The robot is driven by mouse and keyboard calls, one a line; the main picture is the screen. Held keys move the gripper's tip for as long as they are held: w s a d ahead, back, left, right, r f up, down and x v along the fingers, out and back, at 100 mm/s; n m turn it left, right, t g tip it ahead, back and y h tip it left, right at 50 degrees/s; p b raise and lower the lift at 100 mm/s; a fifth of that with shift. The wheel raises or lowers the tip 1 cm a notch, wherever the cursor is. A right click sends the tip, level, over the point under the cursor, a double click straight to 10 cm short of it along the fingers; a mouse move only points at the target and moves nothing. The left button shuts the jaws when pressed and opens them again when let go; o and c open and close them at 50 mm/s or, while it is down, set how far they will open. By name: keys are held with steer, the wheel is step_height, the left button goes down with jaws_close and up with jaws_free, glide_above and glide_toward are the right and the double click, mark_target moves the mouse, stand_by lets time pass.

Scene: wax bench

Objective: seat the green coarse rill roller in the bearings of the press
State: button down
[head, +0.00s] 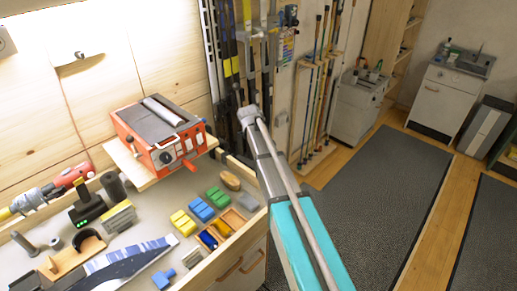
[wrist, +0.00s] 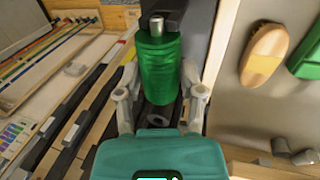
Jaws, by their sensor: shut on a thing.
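In the wrist view, the green roller (wrist: 158,68) stands between the two fingers of my gripper (wrist: 160,92), which are shut on its sides. A bare metal shaft end (wrist: 158,26) sticks out of its far end. In the head view, my arm hides the gripper and the roller. A red-orange machine (head: 187,147), apparently the press, stands on a wooden board at the back of the bench. It has a dark top, a metal roller (head: 163,111), a black knob and a red handle. I cannot make out its bearings.
Wax blocks in yellow, blue (head: 202,208) and green, a brown brush (head: 230,179) and a wooden tray (head: 232,222) lie on the bench near my arm. A black stand (head: 87,209) and a dark cylinder (head: 113,186) stand left. Skis (head: 228,60) hang behind. The matted floor (head: 385,205) is clear.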

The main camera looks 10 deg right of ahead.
steer(key=shift+f+b, duration=0.75)
steer(key=shift+f, duration=0.05)
steer(key=shift+c, duration=0.7)
jaws_free()
steer(key=shift+r+p, duration=0.25)
steer(key=shift+p, duration=0.05)
